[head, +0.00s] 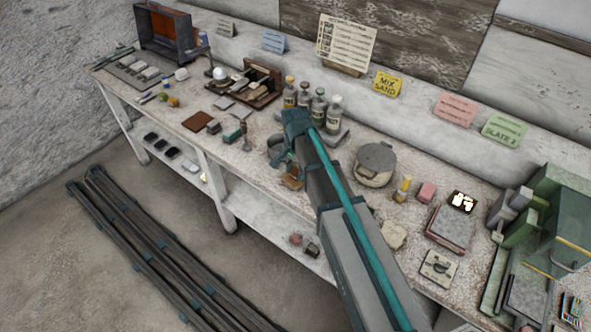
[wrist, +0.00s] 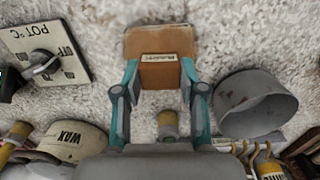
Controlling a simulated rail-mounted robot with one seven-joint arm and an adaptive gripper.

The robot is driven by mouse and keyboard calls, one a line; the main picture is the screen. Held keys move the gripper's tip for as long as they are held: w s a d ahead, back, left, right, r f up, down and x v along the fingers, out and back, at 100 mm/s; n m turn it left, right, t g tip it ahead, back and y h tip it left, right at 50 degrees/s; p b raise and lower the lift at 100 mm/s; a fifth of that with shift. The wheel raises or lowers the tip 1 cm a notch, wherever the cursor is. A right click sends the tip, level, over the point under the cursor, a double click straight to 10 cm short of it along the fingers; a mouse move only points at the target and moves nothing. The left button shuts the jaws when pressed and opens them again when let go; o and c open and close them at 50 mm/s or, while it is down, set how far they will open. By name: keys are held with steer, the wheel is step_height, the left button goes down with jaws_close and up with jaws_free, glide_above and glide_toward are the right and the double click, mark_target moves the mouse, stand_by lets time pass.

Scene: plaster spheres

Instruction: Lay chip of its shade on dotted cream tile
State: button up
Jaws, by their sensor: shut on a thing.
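My gripper (wrist: 160,80) is shut on a brown block-like piece (wrist: 163,77) with a small pale label, its print too small to read. A tan flat surface (wrist: 157,38) shows just beyond it; I cannot tell whether it is part of the piece or separate. In the head view my gripper (head: 291,172) is low over the middle of the bench, largely hidden by my arm, with brown (head: 291,183) showing at it. Several pale tiles (head: 150,73) lie at the far left. I cannot make out dots on any tile.
In the wrist view, a grey cylinder (wrist: 258,105) stands close on the right, a dial box (wrist: 45,55) on the left and a wax pot (wrist: 65,138) lower left. Bottles (head: 318,105) stand behind my gripper. A lidded pot (head: 375,163) is to its right.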

steer(key=shift+f, duration=0.1)
steer(key=o, duration=1)
steer(key=shift+r+p, duration=1.2)
steer(key=shift+r, duration=0.8)
